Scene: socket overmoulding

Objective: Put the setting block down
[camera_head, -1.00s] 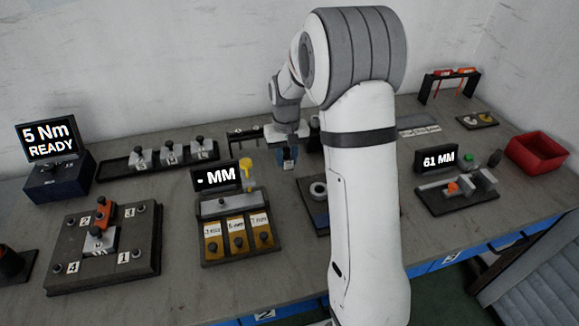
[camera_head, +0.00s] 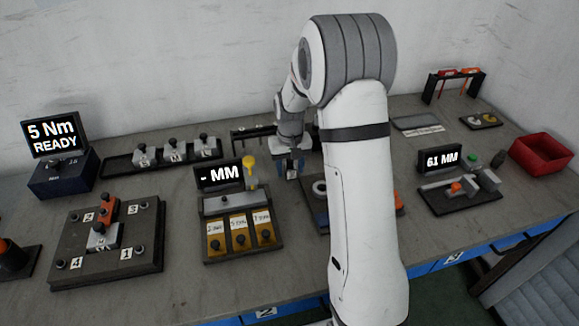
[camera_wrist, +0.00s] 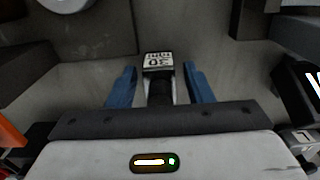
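A small block with a white label (camera_wrist: 158,62), printed with what looks like 30 upside down, shows in the wrist view, and I take it as the setting block. Its dark round stem or knob lies between the two blue fingers of my gripper (camera_wrist: 160,90), with a gap on each side. My gripper is open around it and not visibly touching it. In the head view my gripper (camera_head: 290,168) is low over the bench, behind and right of the "- MM" display (camera_head: 218,175). There the block cannot be made out, and I cannot tell fully what it rests on.
The gauge stand (camera_head: 240,205) with several yellow-brown blocks is front left of my gripper. A rack (camera_head: 120,165) of knobbed blocks is left. A dark plate with a ring (camera_head: 319,189) is right, partly hidden by my arm. The "61 MM" fixture (camera_head: 440,205) and red bin (camera_head: 540,155) are farther right.

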